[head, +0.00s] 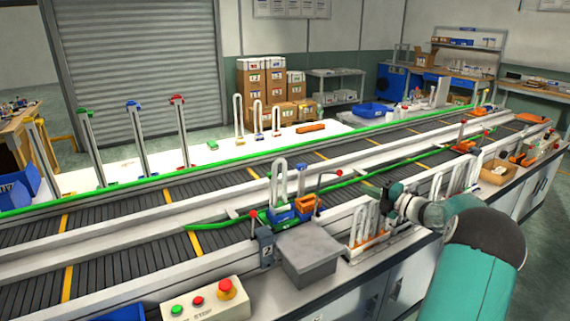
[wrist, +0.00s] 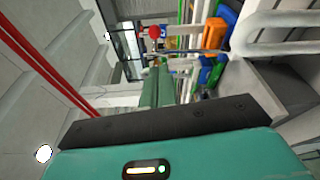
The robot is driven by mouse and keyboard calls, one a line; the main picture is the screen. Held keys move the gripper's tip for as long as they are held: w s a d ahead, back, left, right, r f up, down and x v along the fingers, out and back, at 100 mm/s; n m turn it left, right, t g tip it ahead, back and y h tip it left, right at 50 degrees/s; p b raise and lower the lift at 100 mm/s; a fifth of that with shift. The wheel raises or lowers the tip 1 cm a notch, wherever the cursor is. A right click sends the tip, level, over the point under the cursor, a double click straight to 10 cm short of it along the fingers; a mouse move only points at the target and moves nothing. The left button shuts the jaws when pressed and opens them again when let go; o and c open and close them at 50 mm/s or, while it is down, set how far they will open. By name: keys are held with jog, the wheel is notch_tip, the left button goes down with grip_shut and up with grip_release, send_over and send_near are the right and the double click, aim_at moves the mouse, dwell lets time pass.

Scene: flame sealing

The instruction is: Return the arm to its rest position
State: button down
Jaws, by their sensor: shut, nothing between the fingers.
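My teal arm comes in from the lower right of the head view. My gripper (head: 372,188) points left over the near edge of the conveyor line, above a rack of white U-shaped tubes (head: 366,222). In the wrist view my gripper (wrist: 157,72) shows as greenish fingers closed together, with nothing between them. A blue and orange fixture (head: 292,207) with a white looped tube stands on the line to the left of my gripper, apart from it.
A grey box (head: 306,254) and a button panel (head: 205,299) sit on the near ledge. The conveyor (head: 120,225) runs across the view, with a green tube (head: 345,183) along it. Open floor (head: 545,225) shows at the right.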

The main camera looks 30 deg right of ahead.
jog(key=w+a+r+n+g+y, duration=0.1)
jog(key=a+r+n+g, duration=0.1)
jog(key=a+n, duration=0.5)
jog(key=w+a+r+n+g+y, duration=0.1)
jog(key=a+r+n+g+y, duration=0.15)
jog(key=a, duration=0.75)
jog(key=s+a+r+n+g+h, duration=0.1)
jog(key=s+a+n+g, duration=0.2)
jog(key=a+n, duration=0.4)
jog(key=s+a+n+g+h, duration=0.15)
jog(key=a+n, duration=0.35)
jog(key=a, duration=0.5)
jog(key=s+a+n+h, duration=0.2)
jog(key=s+a+n, duration=0.2)
jog(key=s+n, duration=0.4)
jog(key=s+a+n+g+h, duration=0.1)
jog(key=s+a+n, duration=0.3)
jog(key=s+n, duration=0.5)
jog(key=s+a+n+g+h, duration=0.1)
jog(key=s+a+n+h, duration=0.2)
jog(key=s+a+n, duration=0.2)
jog(key=s+n, duration=0.3)
jog(key=n, duration=0.2)
jog(key=shift+s+f, duration=0.15)
